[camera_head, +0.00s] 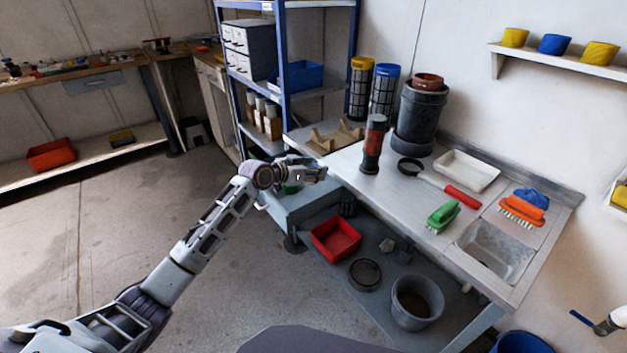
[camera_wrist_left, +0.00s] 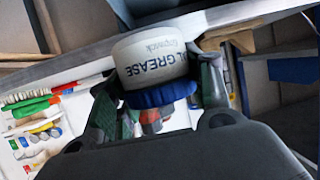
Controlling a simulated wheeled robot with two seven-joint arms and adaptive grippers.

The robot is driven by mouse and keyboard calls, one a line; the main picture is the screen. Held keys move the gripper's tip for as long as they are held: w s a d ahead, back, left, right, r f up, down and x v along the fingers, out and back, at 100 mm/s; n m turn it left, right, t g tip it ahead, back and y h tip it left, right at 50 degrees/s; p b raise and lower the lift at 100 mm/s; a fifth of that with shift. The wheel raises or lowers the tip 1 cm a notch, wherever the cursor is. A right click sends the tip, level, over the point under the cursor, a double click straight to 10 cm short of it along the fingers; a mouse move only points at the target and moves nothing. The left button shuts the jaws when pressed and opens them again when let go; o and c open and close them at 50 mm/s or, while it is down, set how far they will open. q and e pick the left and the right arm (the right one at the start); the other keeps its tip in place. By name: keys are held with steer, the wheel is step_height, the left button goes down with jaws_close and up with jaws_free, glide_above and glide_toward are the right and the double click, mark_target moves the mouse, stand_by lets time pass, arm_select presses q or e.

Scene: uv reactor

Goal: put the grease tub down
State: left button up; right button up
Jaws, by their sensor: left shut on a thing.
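The grease tub (camera_wrist_left: 152,58) is white with dark GREASE lettering and a blue lid. In the left wrist view it sits between the two fingers of my left gripper (camera_wrist_left: 157,88), which is shut on it. The lid faces the bottom of that picture. In the head view my left gripper (camera_head: 308,171) is at the left front edge of the grey workbench (camera_head: 400,200), above a lower grey cart (camera_head: 300,207). I cannot make out the tub clearly there.
On the bench stand a red-and-black cylinder (camera_head: 373,145), a dark bucket (camera_head: 420,117), a white tray (camera_head: 467,170) and brushes. Wooden holders (camera_head: 334,137) lie at its back left. A blue-framed shelf (camera_head: 290,80) rises behind my gripper. A red bin (camera_head: 336,237) is below.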

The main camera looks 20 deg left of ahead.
arm_select(q)
steer(key=shift+f, duration=0.5)
steer(key=shift+f+b, duration=0.5)
steer(key=shift+f, duration=1.25)
arm_select(e)
steer(key=shift+s+a+r, duration=0.15)
steer(key=shift+r, duration=0.45)
steer(key=shift+s+a+r, duration=0.1)
steer(key=shift+r, duration=0.45)
arm_select(q)
steer(key=shift+f, duration=0.1)
steer(key=shift+f, duration=0.3)
arm_select(e)
steer(key=shift+w+a+r, duration=0.1)
steer(key=shift+w+r, duration=0.25)
steer(key=shift+w, duration=0.05)
steer(key=shift+w+r, duration=0.1)
steer(key=shift+r, duration=0.05)
